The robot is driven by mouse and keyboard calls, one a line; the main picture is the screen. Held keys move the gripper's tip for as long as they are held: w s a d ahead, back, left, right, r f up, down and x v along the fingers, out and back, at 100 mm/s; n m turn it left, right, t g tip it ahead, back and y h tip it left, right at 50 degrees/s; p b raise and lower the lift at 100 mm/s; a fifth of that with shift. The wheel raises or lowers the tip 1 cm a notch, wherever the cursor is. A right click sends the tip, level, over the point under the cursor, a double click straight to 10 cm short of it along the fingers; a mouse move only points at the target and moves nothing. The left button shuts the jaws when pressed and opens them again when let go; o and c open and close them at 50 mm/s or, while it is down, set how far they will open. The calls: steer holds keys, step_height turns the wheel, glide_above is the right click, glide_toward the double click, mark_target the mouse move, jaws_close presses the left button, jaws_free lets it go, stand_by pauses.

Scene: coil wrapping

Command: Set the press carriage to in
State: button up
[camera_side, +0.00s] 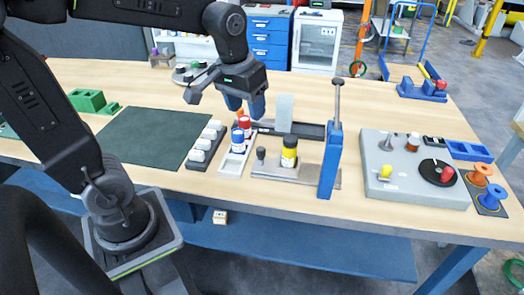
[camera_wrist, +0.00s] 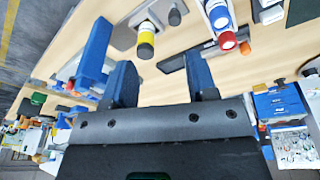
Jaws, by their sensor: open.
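The press (camera_side: 330,165) is a blue upright column with a grey lever on top, near the table's front edge. It also shows in the wrist view (camera_wrist: 95,50). To its left lies a flat grey carriage plate (camera_side: 272,170) bearing a yellow and black bottle (camera_side: 289,152) and a small dark knob (camera_side: 261,155). The bottle (camera_wrist: 146,42) and knob (camera_wrist: 175,17) show in the wrist view, beyond my fingers. The bottle stands to the left of the column, apart from it. My gripper (camera_side: 245,105) is open and empty, above and behind the plate, with blue fingertips pointing down.
A white tray (camera_side: 232,166) with blue- and red-capped vials stands left of the carriage, close below my gripper. A dark rack (camera_side: 204,160) of white-capped jars is further left. A pale upright block (camera_side: 284,108) stands behind. A grey fixture board (camera_side: 415,190) lies right; the green mat (camera_side: 150,135) is bare.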

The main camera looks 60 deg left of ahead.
mark_target(261, 148)
steer(key=w+a+f+n+g, duration=0.2)
steer(key=w+a+f, duration=0.2)
steer(key=w, duration=0.2)
step_height(261, 148, down, 13)
steer(key=shift+d+f, duration=0.1)
steer(key=shift+f, duration=0.1)
jaws_close()
stand_by(0.6)
